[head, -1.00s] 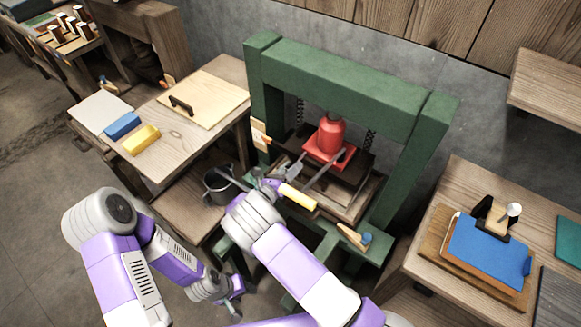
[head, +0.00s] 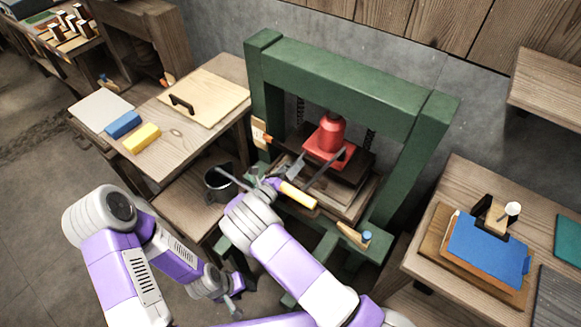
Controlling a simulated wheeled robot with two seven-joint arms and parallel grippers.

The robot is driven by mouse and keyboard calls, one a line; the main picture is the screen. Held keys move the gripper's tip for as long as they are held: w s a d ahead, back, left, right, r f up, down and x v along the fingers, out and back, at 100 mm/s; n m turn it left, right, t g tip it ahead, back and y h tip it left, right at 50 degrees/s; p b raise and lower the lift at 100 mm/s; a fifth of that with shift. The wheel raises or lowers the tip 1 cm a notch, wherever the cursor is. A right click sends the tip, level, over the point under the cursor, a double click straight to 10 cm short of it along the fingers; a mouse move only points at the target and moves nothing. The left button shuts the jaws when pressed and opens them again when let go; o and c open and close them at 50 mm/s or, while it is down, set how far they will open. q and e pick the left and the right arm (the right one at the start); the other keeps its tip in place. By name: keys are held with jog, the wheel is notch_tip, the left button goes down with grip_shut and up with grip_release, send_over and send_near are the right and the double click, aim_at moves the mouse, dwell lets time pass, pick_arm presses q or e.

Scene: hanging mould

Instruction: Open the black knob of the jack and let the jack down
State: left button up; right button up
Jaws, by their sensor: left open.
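The red jack (head: 331,134) stands upright on its red base, under the top beam of the green press frame (head: 340,78). A grey lever bar (head: 328,172) slopes down from its base toward the front. I cannot make out the black knob. My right gripper (head: 268,183) is in front and left of the jack, close to a yellow handle (head: 299,196). Its fingers are small and partly hidden, so I cannot tell whether they hold the handle. My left gripper (head: 236,296) is open and low in front of the press, well apart from the jack.
A dark mug (head: 220,184) stands left of the press on a low shelf. The left table (head: 180,136) carries a board with a black handle and blue and yellow blocks. The right table (head: 417,258) carries a blue sheet on boards. A wooden handle lies at the press's front right.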

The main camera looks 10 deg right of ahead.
jog(key=shift+s, duration=0.1)
jog(key=v, duration=0.7)
jog(key=shift+a, duration=0.25)
jog(key=shift+s, duration=0.1)
